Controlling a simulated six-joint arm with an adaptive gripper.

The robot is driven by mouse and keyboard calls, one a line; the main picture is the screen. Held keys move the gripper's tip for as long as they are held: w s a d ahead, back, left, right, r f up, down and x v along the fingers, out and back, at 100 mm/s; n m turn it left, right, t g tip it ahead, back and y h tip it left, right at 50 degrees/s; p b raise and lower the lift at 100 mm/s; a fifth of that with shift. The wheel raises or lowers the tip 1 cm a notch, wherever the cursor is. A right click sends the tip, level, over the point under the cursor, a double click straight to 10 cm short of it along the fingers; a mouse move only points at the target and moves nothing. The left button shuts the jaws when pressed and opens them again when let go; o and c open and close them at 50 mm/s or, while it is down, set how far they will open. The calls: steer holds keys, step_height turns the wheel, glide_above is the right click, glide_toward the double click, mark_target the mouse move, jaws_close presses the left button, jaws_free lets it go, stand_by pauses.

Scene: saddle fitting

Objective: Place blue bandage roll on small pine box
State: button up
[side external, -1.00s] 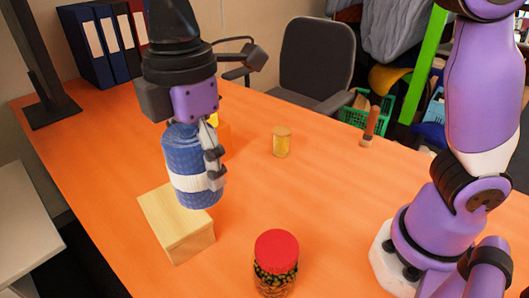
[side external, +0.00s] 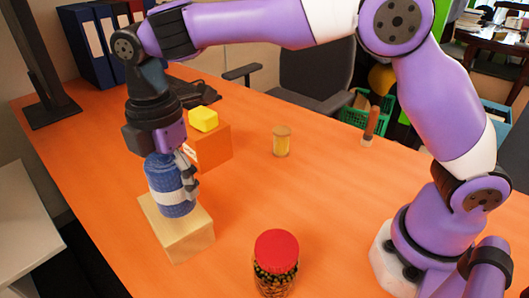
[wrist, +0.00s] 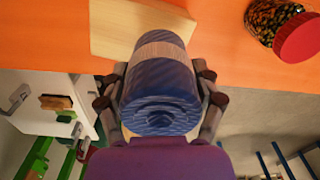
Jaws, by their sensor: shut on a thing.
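The blue bandage roll (side external: 168,184), with a white band, is upright in my gripper (side external: 188,179). The gripper is shut on it, with its fingers on either side of the roll in the wrist view (wrist: 160,98). The small pine box (side external: 178,238) stands on the orange table directly below the roll. The roll's lower end overlaps the box's top in the side view, at or just above it; I cannot tell whether they touch. In the wrist view the pine box (wrist: 112,28) shows behind the roll (wrist: 160,85), which hides part of it.
A jar with a red lid (side external: 277,262) stands right of the pine box. Behind are an orange box (side external: 208,146) with a yellow block (side external: 204,119) on it, a small yellow jar (side external: 282,141) and a brown-handled tool (side external: 370,127). The table's middle is clear.

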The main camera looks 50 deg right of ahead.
mark_target(177, 191)
steer(key=shift+f, duration=1.45)
steer(key=o, duration=1.1)
steer(key=shift+f, duration=0.15)
steer(key=shift+o, duration=0.2)
